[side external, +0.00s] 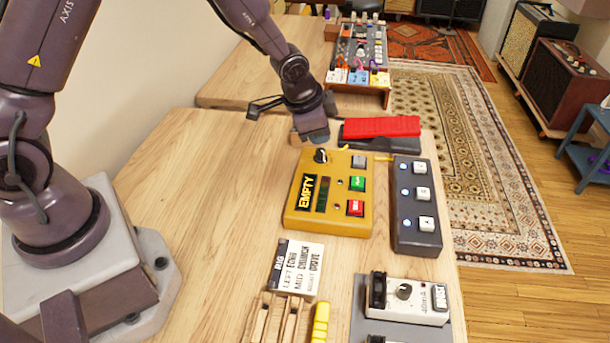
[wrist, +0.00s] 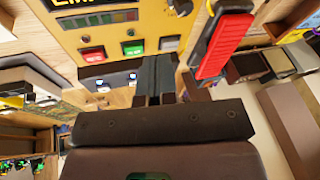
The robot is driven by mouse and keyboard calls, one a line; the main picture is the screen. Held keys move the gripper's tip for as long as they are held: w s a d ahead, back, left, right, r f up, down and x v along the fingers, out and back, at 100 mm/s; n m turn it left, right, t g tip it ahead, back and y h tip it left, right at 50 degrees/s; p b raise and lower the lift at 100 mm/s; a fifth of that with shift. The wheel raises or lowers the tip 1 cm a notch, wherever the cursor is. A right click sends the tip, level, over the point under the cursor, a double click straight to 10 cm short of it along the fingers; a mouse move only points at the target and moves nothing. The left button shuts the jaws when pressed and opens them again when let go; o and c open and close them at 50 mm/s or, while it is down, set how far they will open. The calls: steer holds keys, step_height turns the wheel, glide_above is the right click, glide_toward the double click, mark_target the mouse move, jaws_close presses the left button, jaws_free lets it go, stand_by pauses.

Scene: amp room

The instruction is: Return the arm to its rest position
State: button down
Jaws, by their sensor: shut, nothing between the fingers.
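My gripper (side external: 316,134) is shut and empty. In the side external view it hangs over the far edge of a yellow box (side external: 300,222), close to the box's black knob (side external: 320,156). I cannot tell whether the fingertips touch anything. The box has a display reading EMPTY and red, green and grey buttons. In the wrist view my closed fingers (wrist: 157,72) show in front of the yellow box (wrist: 150,20). My arm reaches out from its base at the left of the side view.
A red-topped pedal (side external: 382,127) lies just beyond the gripper. A dark three-button box (side external: 417,238) sits right of the yellow box. A label card (side external: 297,268), wooden rack and white pedal (side external: 410,300) are nearer. A pedalboard stands farther back. The left tabletop (side external: 200,200) is clear.

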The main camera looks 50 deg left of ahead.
steer(key=s+r+n+t, duration=0.1)
steer(key=s+r+n, duration=0.5)
steer(key=s+r, duration=1.6)
steer(key=s, duration=0.2)
steer(key=shift+s+r, duration=0.15)
steer(key=shift+s, duration=0.15)
